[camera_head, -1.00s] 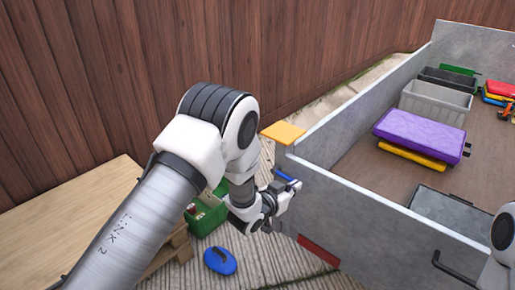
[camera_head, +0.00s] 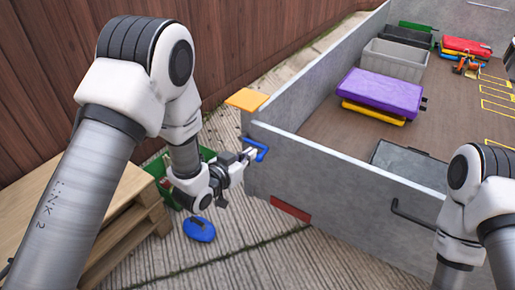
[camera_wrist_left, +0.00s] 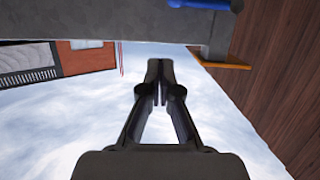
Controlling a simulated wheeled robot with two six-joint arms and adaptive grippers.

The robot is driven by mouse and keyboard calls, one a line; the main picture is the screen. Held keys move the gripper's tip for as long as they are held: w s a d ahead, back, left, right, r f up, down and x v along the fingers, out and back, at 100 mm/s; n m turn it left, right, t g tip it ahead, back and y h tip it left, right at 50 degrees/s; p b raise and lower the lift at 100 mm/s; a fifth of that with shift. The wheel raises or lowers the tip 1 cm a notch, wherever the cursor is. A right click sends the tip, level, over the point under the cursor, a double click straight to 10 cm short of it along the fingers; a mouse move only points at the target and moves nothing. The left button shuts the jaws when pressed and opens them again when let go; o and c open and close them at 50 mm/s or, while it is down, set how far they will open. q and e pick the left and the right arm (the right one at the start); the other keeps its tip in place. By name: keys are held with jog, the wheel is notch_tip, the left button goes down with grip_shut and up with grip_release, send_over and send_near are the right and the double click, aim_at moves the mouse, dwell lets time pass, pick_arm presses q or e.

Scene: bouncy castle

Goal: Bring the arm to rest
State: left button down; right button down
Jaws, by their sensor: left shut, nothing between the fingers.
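My left arm comes in from the left in the head view and bends down at its elbow. My left gripper (camera_head: 248,158) is beside the near left corner of the grey walled trailer bed, close to a blue handle (camera_head: 257,149). In the left wrist view its two dark fingers (camera_wrist_left: 159,85) are together with nothing between them, and the blue handle (camera_wrist_left: 195,4) shows at the top edge, apart from the fingertips. My right arm (camera_head: 475,190) shows at the right edge; its gripper is out of the picture.
The grey trailer wall (camera_head: 340,175) stands right of my left gripper. Inside are a purple lidded box (camera_head: 380,92) and a grey crate (camera_head: 396,58). A brown fence rises behind.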

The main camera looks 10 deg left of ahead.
pick_arm(q)
jog(key=shift+v, duration=0.85)
jog(key=shift+d+r, duration=0.1)
jog(key=shift+d, duration=0.05)
jog(key=s+a+f+n+g+y+p, duration=0.1)
jog(key=s+a+f+g+p, duration=0.2)
jog(key=s, duration=0.8)
jog(key=s+a+f+n+g+y+p, duration=0.2)
jog(key=s+f+g, duration=0.4)
jog(key=s, duration=0.6)
jog(key=s+a+f+n+g+y+p, duration=0.1)
jog(key=s+a+f+g+y+p, duration=0.1)
jog(key=s+f, duration=0.5)
jog(key=s+a+g+p, duration=0.1)
jog(key=s+g+p, duration=0.1)
jog(key=s+g, duration=0.1)
jog(key=shift+s+a+f, duration=0.25)
jog(key=shift+s+a, duration=0.1)
jog(key=shift+s, duration=0.35)
